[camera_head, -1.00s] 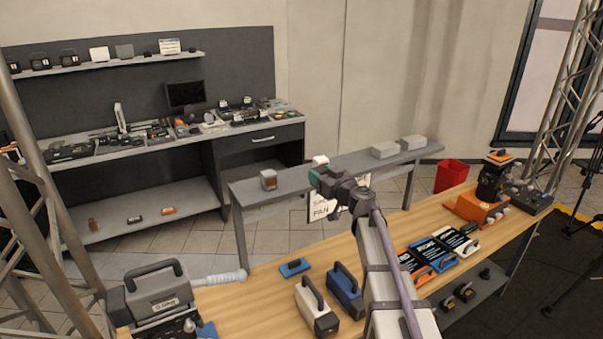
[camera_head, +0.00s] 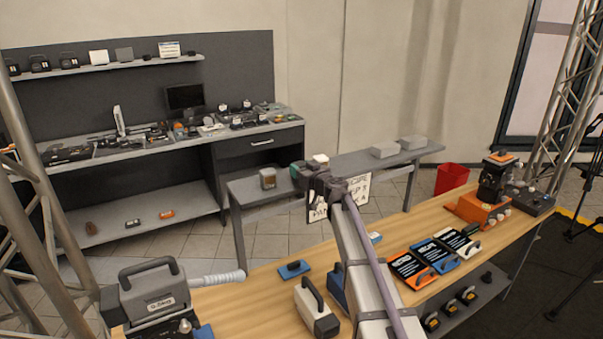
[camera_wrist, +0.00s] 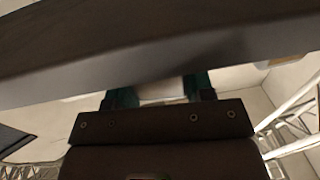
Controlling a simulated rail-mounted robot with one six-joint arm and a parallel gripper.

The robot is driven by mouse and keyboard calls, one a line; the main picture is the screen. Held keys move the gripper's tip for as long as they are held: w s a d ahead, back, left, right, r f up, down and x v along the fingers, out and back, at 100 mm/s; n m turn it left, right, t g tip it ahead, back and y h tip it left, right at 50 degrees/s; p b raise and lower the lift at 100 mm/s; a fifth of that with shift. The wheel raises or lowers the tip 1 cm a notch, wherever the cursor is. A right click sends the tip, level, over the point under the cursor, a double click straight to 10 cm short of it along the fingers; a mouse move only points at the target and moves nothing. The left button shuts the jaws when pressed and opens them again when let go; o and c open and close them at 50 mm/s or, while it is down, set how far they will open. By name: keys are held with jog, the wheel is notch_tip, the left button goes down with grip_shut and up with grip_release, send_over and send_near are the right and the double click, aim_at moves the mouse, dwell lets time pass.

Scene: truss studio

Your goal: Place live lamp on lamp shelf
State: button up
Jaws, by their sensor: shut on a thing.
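My gripper (camera_head: 299,172) has teal fingers and is over the near edge of the grey bench, at its middle, in the head view. In the wrist view my gripper (camera_wrist: 156,92) is shut on a small pale thing (camera_wrist: 163,90), mostly hidden; I cannot tell if it is the live lamp. Several black lamps with yellow fronts (camera_head: 466,297) stand on the grey shelf (camera_head: 486,279) under the wooden table. Similar dark handled things (camera_head: 40,62) stand on the upper wall shelf (camera_head: 110,65). I cannot tell which is the lamp shelf.
The grey bench (camera_head: 235,190) holds a brown-grey block (camera_head: 268,178), a white block (camera_head: 320,159) and two grey boxes (camera_head: 385,150). Cases and tablets crowd the wooden table (camera_head: 250,283). Large dark surface (camera_wrist: 160,50) crosses the upper wrist view. Truss legs stand at both sides.

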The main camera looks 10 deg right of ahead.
jog(key=shift+f, duration=0.2)
jog(key=o, duration=0.9)
jog(key=a+v, duration=0.1)
jog(key=v, duration=1)
jog(key=s+a+f+g, duration=0.5)
jog(key=s+f, duration=0.1)
jog(key=s, duration=0.4)
jog(key=s+a+f+g, duration=0.5)
jog(key=s+f+g, duration=0.1)
jog(key=s, duration=0.3)
jog(key=s+d+f+m+g+h+b, duration=0.1)
jog(key=s+d+f+h, duration=0.1)
jog(key=s+f, duration=0.1)
jog(key=s+d+f+m+g+h+b, duration=0.2)
jog(key=s+f+h, duration=0.1)
jog(key=s, duration=0.3)
jog(key=s+d+f+m+g+h+b, duration=0.1)
jog(key=s+d+f+g+h, duration=0.1)
jog(key=s, duration=0.3)
jog(key=shift+d+f+m+b, duration=0.2)
jog(key=shift+f+m+b, duration=0.15)
jog(key=shift+f, duration=0.35)
